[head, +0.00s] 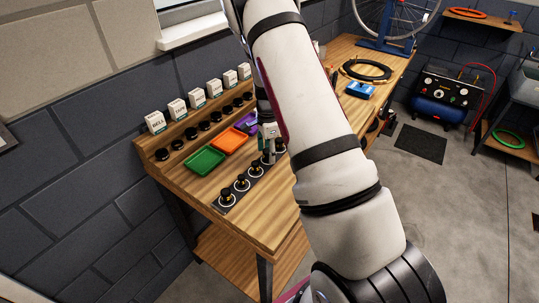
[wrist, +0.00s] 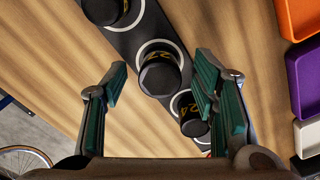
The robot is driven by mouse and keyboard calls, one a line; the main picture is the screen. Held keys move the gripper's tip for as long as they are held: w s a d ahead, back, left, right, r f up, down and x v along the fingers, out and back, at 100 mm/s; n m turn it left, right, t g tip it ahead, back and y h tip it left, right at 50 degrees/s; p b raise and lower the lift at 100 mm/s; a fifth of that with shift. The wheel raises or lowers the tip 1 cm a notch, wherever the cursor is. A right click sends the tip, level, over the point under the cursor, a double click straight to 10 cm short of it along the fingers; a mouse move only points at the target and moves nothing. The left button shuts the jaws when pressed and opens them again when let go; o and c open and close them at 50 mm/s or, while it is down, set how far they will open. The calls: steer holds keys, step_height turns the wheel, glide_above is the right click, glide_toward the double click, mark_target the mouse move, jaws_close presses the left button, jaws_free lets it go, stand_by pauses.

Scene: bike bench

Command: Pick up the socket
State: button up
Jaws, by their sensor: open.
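Several black sockets stand in a row on a dark strip on the bench; one socket (head: 242,182) shows in the head view. In the wrist view one socket (wrist: 160,76), with partly legible yellow marking, stands in a white ring between my fingers. A second socket (wrist: 104,8) is cut off at the top, and a third, marked 24 (wrist: 193,118), sits lower right near the right finger. My gripper (head: 267,142) is open and empty over the strip's far part; its green-padded fingers (wrist: 162,84) straddle the middle socket without visible contact. My arm hides part of the bench.
Green (head: 205,160), orange (head: 230,141) and purple trays lie left of the strip. Behind them is a ledge with several small black items and white boxes (head: 155,121). A coiled black tyre (head: 366,70) and a blue item (head: 360,90) lie farther along the bench.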

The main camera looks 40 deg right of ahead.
steer(key=shift+f, duration=0.35)
steer(key=shift+c, duration=0.5)
jaws_close()
steer(key=shift+r, duration=0.1)
